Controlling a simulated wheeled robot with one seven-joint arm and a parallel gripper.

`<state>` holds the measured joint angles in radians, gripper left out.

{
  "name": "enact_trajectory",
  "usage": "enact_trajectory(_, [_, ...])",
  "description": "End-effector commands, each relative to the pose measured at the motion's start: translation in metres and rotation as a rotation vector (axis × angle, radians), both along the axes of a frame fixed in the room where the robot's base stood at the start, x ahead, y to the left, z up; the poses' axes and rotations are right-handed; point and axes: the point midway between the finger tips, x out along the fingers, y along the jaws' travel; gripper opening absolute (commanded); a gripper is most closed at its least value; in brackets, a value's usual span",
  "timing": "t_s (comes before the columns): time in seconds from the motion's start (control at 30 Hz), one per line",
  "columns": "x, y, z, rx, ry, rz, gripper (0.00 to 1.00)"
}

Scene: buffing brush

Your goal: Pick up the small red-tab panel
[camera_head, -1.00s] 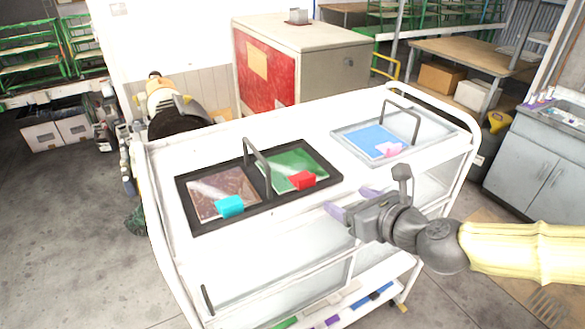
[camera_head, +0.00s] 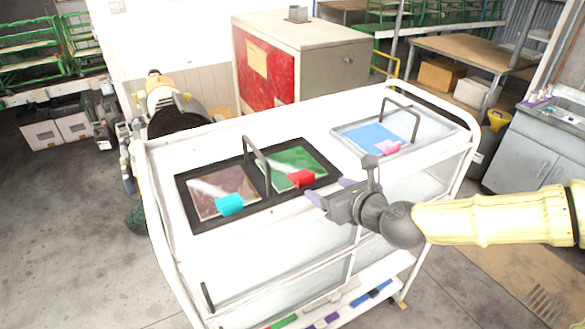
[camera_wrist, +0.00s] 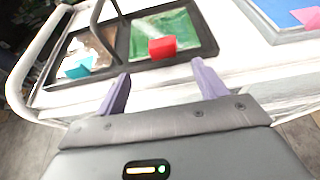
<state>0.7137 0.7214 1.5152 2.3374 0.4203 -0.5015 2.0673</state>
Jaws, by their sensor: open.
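The red-tab panel is a green panel (camera_head: 292,160) with a red tab (camera_head: 301,178) at its front edge. It lies in the right compartment of a black tray (camera_head: 222,217) on the white cart. In the wrist view the red tab (camera_wrist: 162,47) stands beyond my fingertips, between their lines. My gripper (camera_head: 329,190) is open and empty, with two purple fingers pointing toward the red tab. It is close to the tab at the cart's front side, apart from it in the wrist view (camera_wrist: 162,78).
A brown panel with a cyan tab (camera_head: 230,204) lies in the tray's left compartment. The black tray's handle (camera_head: 257,163) arches between the compartments. A grey tray (camera_head: 424,136) at right holds a blue panel (camera_head: 372,137) with a pink tab (camera_head: 388,147). The cart's front strip is bare.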

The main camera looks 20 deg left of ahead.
Motion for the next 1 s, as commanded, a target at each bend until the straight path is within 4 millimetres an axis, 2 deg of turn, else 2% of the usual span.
enact_trajectory(0.4, [0.026, 0.031, -0.015, 0.001, 0.001, 0.001, 0.71])
enact_trajectory(0.83, [0.030, 0.035, -0.018, 0.001, -0.001, 0.000, 0.71])
enact_trajectory(1.0, [0.037, 0.043, -0.020, 0.002, 0.002, 0.001, 0.71])
